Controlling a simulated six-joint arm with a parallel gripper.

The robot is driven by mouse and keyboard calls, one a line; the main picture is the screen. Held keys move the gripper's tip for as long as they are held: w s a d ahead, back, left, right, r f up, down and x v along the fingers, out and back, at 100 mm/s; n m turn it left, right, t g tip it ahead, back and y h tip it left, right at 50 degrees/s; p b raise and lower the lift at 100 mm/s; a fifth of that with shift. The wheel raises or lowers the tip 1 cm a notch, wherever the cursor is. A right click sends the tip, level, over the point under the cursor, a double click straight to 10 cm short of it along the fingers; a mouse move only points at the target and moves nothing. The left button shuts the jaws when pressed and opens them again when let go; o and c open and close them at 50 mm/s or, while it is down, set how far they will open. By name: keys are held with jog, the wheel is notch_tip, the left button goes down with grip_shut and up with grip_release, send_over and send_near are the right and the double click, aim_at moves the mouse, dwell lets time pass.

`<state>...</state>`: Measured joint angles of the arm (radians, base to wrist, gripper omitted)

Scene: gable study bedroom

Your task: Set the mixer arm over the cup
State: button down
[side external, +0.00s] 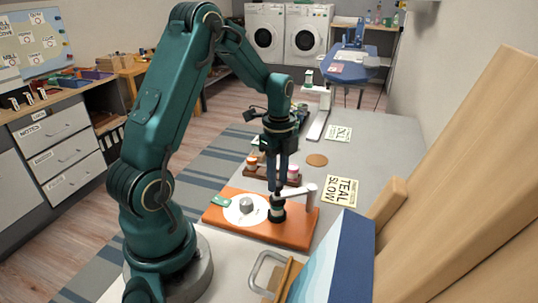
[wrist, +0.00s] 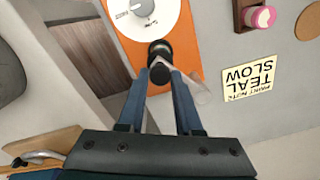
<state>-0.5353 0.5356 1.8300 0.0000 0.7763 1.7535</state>
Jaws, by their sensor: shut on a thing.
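The orange mixer board (side external: 225,219) carries a white round plate (side external: 232,215) with a small grey cup-like cylinder (side external: 246,204) on it. My gripper (side external: 276,190) points down and is shut on this knob, to the right of the plate. In the wrist view my gripper (wrist: 160,70) has its fingers on both sides of the dark knob (wrist: 160,48). The white plate (wrist: 165,28) lies just beyond it, with the grey cylinder (wrist: 138,5) cut by the top edge.
A green tag (side external: 220,201) lies on the board's left. A "TEAL SLOW" card (side external: 341,190) and a brown round coaster (side external: 317,160) lie to the right. A blue panel (side external: 340,255) and wooden boards crowd the right front.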

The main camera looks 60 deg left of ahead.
jog(key=shift+w+a, duration=0.1)
jog(key=shift+a, duration=0.1)
dwell(0.3)
jog(key=c, duration=0.6)
grip_release()
jog(key=shift+r, duration=2.6)
jog(key=shift+d, duration=0.1)
